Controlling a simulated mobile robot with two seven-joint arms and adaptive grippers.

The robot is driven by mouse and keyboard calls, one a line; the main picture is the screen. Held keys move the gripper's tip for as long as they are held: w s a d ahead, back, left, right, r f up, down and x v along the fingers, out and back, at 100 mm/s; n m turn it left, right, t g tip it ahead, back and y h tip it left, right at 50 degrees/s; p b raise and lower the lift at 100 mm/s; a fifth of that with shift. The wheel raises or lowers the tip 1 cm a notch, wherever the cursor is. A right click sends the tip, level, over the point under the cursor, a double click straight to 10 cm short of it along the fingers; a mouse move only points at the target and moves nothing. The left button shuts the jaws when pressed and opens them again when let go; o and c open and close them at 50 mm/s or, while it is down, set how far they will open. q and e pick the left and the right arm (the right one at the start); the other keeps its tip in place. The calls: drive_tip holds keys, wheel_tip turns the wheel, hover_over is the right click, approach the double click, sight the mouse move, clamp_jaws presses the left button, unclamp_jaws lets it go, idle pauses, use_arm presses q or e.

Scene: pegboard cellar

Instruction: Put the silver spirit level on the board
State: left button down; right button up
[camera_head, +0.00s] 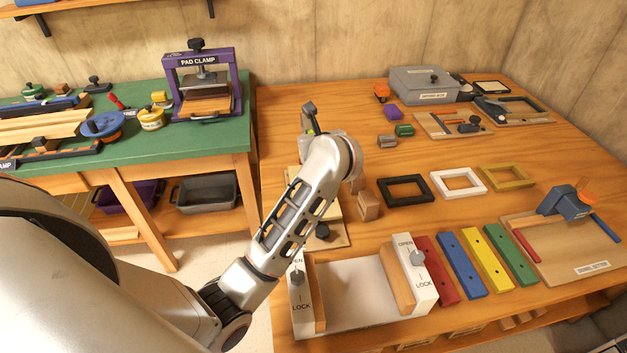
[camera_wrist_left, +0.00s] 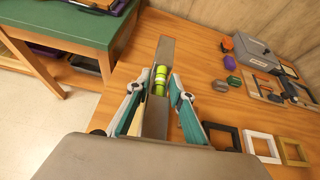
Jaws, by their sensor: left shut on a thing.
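The silver spirit level (camera_wrist_left: 165,52) is a long grey bar with a bright green vial in the left wrist view. My left gripper (camera_wrist_left: 157,95) is shut on it, with a finger on each side. The level points away from the wrist, over the wooden table. In the head view only an end of the level (camera_head: 308,115) shows beyond my arm; the wrist hides the rest. A pale board (camera_head: 338,236) lies on the table, mostly hidden behind my left forearm. I cannot tell how far the level is above the table. My right gripper is not in view.
Black, white and gold frames (camera_head: 458,183) lie right of my arm. A white fixture with OPEN/LOCK knobs (camera_head: 360,288) and coloured bars (camera_head: 460,265) are at the front. A grey case (camera_head: 424,84) stands at the back. The table's back left is clear. A green bench (camera_head: 190,145) stands left.

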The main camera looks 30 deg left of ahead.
use_arm(q)
wheel_tip(320, 180, down, 14)
drive_tip(key=shift+r+b, duration=0.25)
drive_tip(key=shift+b, duration=0.35)
drive_tip(key=shift+d+f+b, duration=0.1)
drive_tip(key=shift+f+b, duration=0.2)
drive_tip(key=shift+f, duration=0.05)
drive_tip(key=shift+f, duration=0.1)
drive_tip(key=c, duration=1.8)
unclamp_jaws()
drive_tip(key=shift+o, duration=0.2)
